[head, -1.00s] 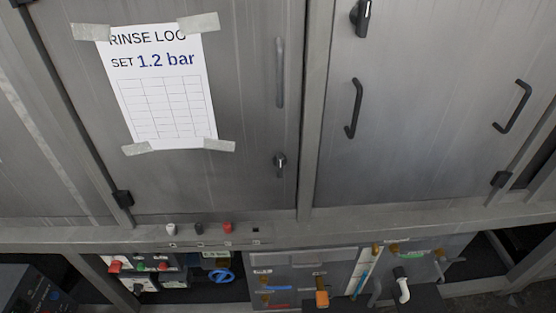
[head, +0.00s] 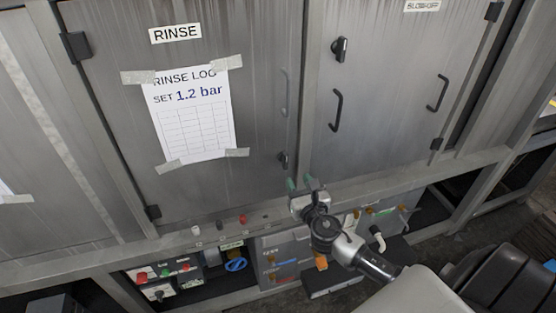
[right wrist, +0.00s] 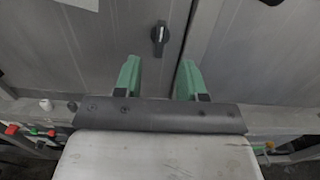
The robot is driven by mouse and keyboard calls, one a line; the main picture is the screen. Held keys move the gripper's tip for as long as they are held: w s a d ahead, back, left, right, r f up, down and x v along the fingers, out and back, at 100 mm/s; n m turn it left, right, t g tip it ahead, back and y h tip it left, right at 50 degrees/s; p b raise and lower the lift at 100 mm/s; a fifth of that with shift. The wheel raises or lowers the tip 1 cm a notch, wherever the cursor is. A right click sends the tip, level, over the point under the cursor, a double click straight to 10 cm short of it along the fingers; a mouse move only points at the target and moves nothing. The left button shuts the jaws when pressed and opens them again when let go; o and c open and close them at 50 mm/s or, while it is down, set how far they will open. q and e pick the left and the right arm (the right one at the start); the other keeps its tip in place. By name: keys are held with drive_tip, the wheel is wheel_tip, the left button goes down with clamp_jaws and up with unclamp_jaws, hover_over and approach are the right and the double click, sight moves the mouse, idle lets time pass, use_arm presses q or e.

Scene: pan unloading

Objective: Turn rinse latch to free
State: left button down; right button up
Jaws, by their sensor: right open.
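The rinse door (head: 115,110) carries a "RINSE" label (head: 175,33) in the head view. Its dark latch (head: 283,160) sits low near the door's right edge, below a vertical handle (head: 286,92). In the right wrist view the latch (right wrist: 159,36) stands about upright, just beyond the fingertips. My right gripper (head: 307,182) is open and empty, just below and right of the latch in the head view. Its green fingers show in the right wrist view (right wrist: 159,75), apart on either side below the latch and not touching it. My left gripper is not in view.
A taped paper log (head: 190,115) hangs on the rinse door. The door to the right, labelled "SLOW-OFF" or similar (head: 422,6), has its own latch (head: 340,48) and handles. Below is a ledge with small knobs (head: 243,219) and a shelf with a blue valve wheel (head: 236,265).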

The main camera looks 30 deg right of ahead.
sight(287, 159)
drive_tip(key=x, duration=1)
drive_tip(key=shift+d+f, duration=0.15)
drive_tip(key=shift+d, duration=0.1)
drive_tip(key=shift+s, duration=0.1)
clamp_jaws()
